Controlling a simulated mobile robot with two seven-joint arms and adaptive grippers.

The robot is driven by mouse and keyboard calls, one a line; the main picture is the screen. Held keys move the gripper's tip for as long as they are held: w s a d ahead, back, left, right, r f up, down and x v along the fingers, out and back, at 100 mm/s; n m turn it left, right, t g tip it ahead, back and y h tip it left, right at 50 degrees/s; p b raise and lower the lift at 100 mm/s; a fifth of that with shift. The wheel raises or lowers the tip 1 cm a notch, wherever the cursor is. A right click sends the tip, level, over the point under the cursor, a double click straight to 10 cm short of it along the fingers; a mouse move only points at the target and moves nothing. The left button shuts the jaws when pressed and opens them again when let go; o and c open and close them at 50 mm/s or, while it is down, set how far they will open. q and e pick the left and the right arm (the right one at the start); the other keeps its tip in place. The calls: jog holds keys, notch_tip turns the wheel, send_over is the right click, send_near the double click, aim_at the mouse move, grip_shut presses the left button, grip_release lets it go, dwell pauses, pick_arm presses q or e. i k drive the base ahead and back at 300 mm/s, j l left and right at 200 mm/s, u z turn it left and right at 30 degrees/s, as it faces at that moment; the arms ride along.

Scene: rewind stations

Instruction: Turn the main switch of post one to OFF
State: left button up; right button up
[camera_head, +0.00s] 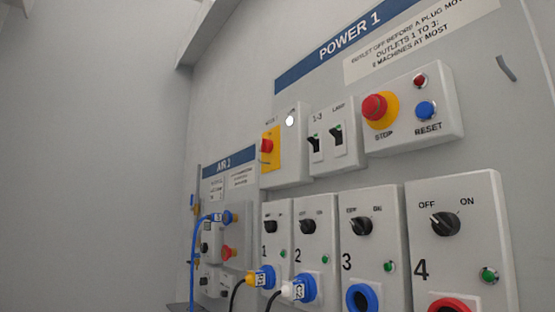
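The main switch (267,146) is a red knob on a yellow plate (272,158), at the left end of the upper row under the POWER 1 sign (349,40). It is seen at a steep angle, and I cannot tell which position it points to. A white lamp (289,120) beside it looks bright. The small label above the switch is too small to read for certain. Neither of my grippers is in view, and nothing covers the switch.
Right of it are two black breakers (326,142), a red STOP button (375,107) and a blue RESET button (426,110). Below are outlet boxes 1 to 3 and box 4 (455,235); plugs with cables sit in 1 and 2. The AIR 1 panel (228,165) is at left.

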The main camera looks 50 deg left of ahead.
aim_at(266, 147)
jog(key=u, duration=1.45)
